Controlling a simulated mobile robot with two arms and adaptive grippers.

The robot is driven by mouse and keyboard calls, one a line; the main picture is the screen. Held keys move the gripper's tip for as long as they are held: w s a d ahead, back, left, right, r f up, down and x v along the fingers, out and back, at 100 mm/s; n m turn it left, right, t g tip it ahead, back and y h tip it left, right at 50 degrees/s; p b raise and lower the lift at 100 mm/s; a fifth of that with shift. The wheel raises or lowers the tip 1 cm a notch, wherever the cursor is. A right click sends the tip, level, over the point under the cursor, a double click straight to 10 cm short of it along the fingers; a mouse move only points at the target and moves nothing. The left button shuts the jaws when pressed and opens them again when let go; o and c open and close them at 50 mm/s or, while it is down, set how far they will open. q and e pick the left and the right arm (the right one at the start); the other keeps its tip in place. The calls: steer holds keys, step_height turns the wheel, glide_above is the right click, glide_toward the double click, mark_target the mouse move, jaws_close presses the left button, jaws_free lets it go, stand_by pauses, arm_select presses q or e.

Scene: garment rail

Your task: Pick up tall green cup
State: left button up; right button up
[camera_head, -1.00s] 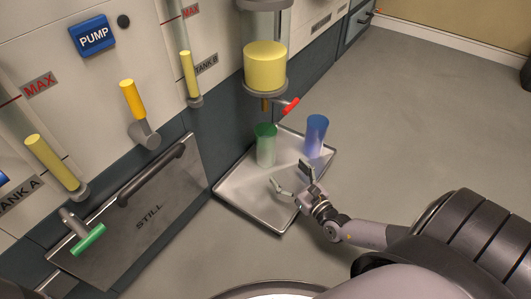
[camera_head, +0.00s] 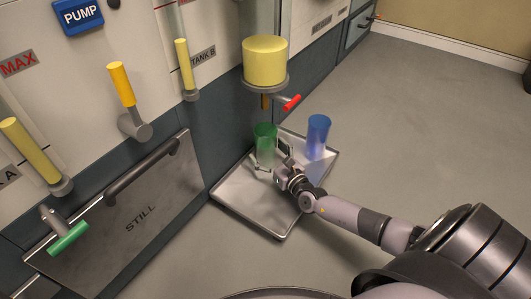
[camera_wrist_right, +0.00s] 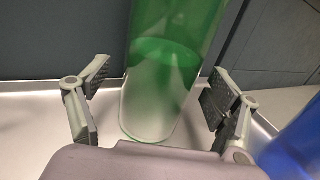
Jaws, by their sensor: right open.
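The tall green cup (camera_head: 264,146) stands upright on the metal tray (camera_head: 238,190), below the tap of the yellow-filled tank. It is translucent green, paler toward its base. My right gripper (camera_head: 275,160) is open at the near side of the cup. In the right wrist view the green cup (camera_wrist_right: 165,70) stands ahead, between the spread fingers of the right gripper (camera_wrist_right: 158,105), with a gap visible on both sides. Its top is cut off in that view. My left gripper is not in view.
A blue cup (camera_head: 318,138) stands on the tray just right of the green one; it also shows in the right wrist view (camera_wrist_right: 298,145). The red tap handle (camera_head: 291,103) hangs above the cups. The machine wall stands close behind the tray. Open floor (camera_head: 420,120) lies to the right.

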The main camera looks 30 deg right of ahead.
steer(key=shift+c, duration=0.5)
steer(key=c, duration=1.5)
steer(key=shift+r, duration=0.1)
steer(key=shift+c, duration=0.2)
steer(key=shift+w+r, duration=0.1)
steer(key=shift+r, duration=0.05)
